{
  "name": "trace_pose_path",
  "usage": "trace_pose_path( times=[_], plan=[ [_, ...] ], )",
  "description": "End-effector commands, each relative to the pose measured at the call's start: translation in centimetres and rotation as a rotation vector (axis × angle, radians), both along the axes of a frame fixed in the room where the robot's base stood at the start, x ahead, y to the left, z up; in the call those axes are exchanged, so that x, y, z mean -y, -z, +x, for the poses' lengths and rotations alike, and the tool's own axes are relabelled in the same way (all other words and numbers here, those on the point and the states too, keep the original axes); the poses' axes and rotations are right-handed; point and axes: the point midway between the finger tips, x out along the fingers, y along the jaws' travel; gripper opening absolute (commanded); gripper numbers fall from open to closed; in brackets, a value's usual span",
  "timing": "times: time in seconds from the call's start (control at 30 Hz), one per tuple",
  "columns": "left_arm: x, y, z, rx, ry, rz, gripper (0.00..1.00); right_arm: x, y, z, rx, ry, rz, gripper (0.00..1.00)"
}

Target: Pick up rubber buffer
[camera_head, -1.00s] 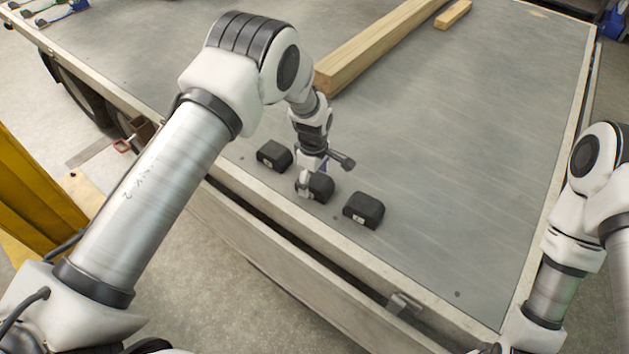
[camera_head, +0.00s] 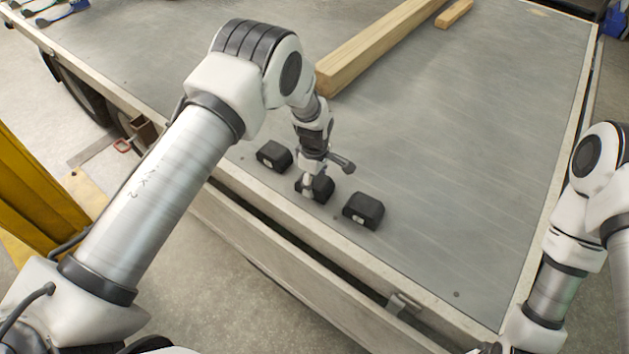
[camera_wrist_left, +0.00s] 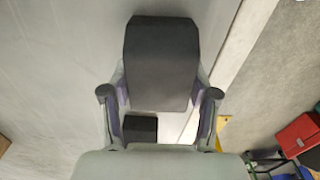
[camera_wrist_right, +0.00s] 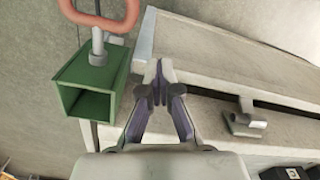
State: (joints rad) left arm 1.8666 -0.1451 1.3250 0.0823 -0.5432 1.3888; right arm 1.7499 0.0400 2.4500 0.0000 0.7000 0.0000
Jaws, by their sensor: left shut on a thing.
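Three black rubber buffers stand in a row near the trailer bed's edge. My left gripper (camera_head: 311,182) is at the middle rubber buffer (camera_head: 323,187), pointing down from above. In the left wrist view this rubber buffer (camera_wrist_left: 162,65) sits between the two fingers of my left gripper (camera_wrist_left: 161,98), which is shut on it. The other rubber buffers stand free, one to the left (camera_head: 274,156) and one to the right (camera_head: 363,210). My right gripper (camera_wrist_right: 160,72) is shut and empty in the right wrist view; its fingertips lie close together.
The grey trailer bed (camera_head: 460,150) is clear to the right of the buffers. A long wooden beam (camera_head: 375,45) and a short wood piece (camera_head: 453,14) lie farther back. A raised rim (camera_head: 300,235) runs along the near edge. A green square tube (camera_wrist_right: 95,82) is beside my right gripper.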

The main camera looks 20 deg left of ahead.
Motion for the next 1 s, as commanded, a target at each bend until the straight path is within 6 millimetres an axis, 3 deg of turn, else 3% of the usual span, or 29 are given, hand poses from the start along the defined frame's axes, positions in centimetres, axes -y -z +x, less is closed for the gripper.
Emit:
trace_pose_path(
  times=[0.23,0.47,0.67,0.8,1.0],
  plan=[
    [0.0,-3.8,0.2,0.004,0.000,0.000,0.13,0.0,-2.4,0.0,0.000,0.000,0.000,0.00],
    [1.6,-4.8,-5.3,-0.002,0.003,0.003,0.13,0.0,-6.7,0.0,0.000,0.000,0.000,0.00],
    [3.3,-5.9,-10.8,-0.003,0.001,0.003,0.13,0.0,-13.0,0.0,0.000,0.000,0.000,0.00],
    [4.1,-5.9,-13.1,-0.002,0.001,0.001,0.13,0.0,-16.8,0.0,0.001,0.000,0.000,0.00],
    [4.7,-5.2,-14.7,0.002,0.000,0.000,0.13,0.0,-19.5,0.0,0.000,0.000,0.000,0.00]
  ],
)
